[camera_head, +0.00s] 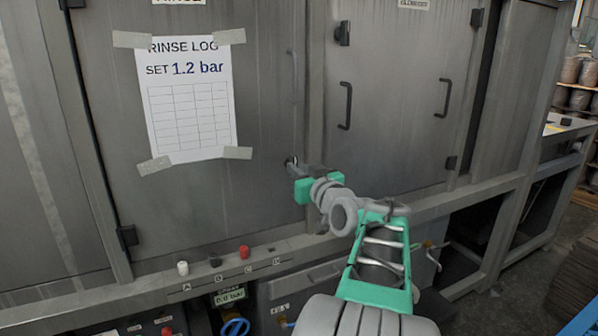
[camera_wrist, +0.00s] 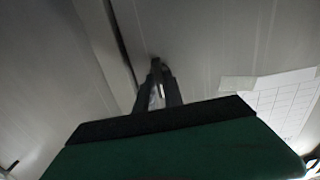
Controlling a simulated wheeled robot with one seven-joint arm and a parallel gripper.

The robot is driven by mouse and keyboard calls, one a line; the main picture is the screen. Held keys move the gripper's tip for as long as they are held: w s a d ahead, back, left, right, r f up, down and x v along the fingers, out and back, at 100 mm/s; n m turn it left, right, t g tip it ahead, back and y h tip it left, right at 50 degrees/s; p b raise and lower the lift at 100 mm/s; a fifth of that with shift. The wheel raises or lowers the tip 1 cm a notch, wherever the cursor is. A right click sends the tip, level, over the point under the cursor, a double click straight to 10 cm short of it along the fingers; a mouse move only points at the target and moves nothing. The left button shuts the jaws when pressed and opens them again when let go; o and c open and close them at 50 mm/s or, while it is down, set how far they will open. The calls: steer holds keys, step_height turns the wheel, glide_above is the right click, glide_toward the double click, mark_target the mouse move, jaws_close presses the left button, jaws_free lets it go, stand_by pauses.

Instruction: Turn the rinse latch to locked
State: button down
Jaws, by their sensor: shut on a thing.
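The rinse door (camera_head: 262,110) is a grey metal panel under a partly cut-off RINSE label (camera_head: 178,2). The small dark rinse latch (camera_head: 289,160) is at its right edge, mostly hidden by my gripper (camera_head: 296,166). In the wrist view my gripper (camera_wrist: 159,92) points at the door, its fingers close together around the latch (camera_wrist: 157,63). The jaws are shut on the latch. I cannot tell from these views which way the latch is turned.
A taped rinse log sheet (camera_head: 187,100) hangs left of my gripper. A door handle (camera_head: 345,105) stands out to the right. Below are a ledge with white, black and red knobs (camera_head: 244,252), a pressure display (camera_head: 229,296) and a blue valve wheel (camera_head: 235,328).

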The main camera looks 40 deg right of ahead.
steer(key=c, duration=1.4)
jaws_free()
steer(key=shift+c, duration=0.2)
steer(key=v, duration=0.7)
steer(key=shift+s, duration=0.4)
steer(key=shift+a, duration=0.25)
